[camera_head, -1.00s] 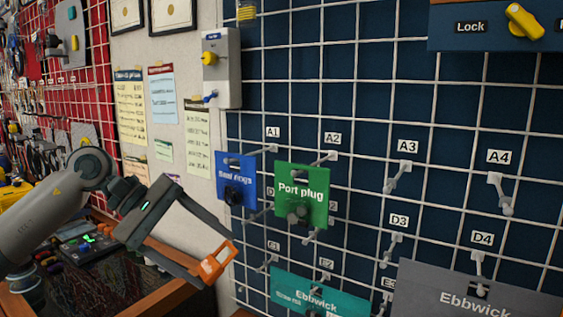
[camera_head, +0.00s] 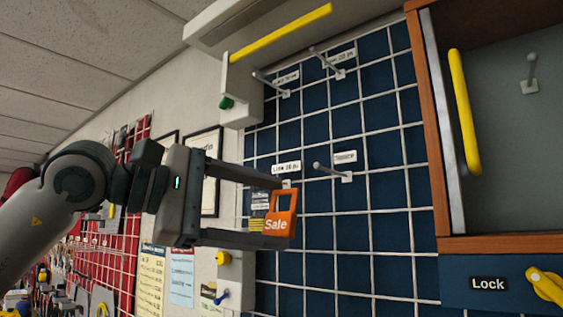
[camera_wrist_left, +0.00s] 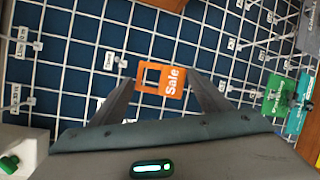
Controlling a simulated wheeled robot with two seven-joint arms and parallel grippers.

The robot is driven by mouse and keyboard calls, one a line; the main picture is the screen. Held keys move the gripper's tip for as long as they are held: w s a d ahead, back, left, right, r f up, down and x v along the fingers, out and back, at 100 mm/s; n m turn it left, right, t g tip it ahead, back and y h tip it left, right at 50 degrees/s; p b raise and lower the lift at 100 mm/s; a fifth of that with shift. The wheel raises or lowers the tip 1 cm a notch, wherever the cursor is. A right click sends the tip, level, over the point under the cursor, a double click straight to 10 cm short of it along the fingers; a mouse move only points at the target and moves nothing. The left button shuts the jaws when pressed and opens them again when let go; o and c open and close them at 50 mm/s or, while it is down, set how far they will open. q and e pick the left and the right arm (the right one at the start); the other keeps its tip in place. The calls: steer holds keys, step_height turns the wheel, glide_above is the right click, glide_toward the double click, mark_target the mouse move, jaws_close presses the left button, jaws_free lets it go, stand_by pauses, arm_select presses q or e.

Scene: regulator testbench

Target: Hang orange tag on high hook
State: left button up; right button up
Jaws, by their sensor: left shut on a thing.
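The orange tag (camera_head: 279,226) reads "Sale" and has a square opening in its upper part. My left gripper (camera_head: 284,212) is shut on it and holds it in front of the blue grid panel. In the left wrist view the tag (camera_wrist_left: 172,84) sits between the fingertips (camera_wrist_left: 160,80), apart from any hook. High hooks stick out of the grid: an upper-left one (camera_head: 272,84), an upper-right one (camera_head: 328,64) and a lower one (camera_head: 333,172). Another label, with its hook mostly hidden, is just behind the upper finger. My right gripper is not in view.
An open cabinet (camera_head: 425,120) with a yellow handle (camera_head: 465,110) and an inner hook (camera_head: 531,75) stands at the right. A white fixture with a yellow bar (camera_head: 282,32) juts out at the top. A grey box with yellow and blue knobs (camera_head: 234,278) is below the gripper.

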arm_select(q)
step_height(320, 180, up, 7)
steer(key=s+h, duration=0.1)
steer(key=s, duration=0.1)
steer(key=shift+s+d+m+p, duration=0.2)
steer(key=shift+d+m+p, duration=0.1)
steer(key=shift+d+p, duration=0.15)
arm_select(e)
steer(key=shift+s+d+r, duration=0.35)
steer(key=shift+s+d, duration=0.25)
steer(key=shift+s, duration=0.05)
arm_select(q)
steer(key=shift+w+d+f, duration=0.1)
steer(key=shift+w+d, duration=0.05)
steer(key=shift+w, duration=0.05)
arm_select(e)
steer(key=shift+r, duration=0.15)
arm_select(q)
steer(key=w+d+f+p, duration=0.1)
steer(key=w+d+p, duration=0.1)
steer(key=w+d, duration=0.3)
steer(key=shift+w+d+f+p, duration=0.3)
steer(key=shift+w+p, duration=0.1)
steer(key=shift+w, duration=0.95)
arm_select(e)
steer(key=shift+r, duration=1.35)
arm_select(q)
steer(key=shift+r, duration=0.1)
steer(key=o, duration=1.1)
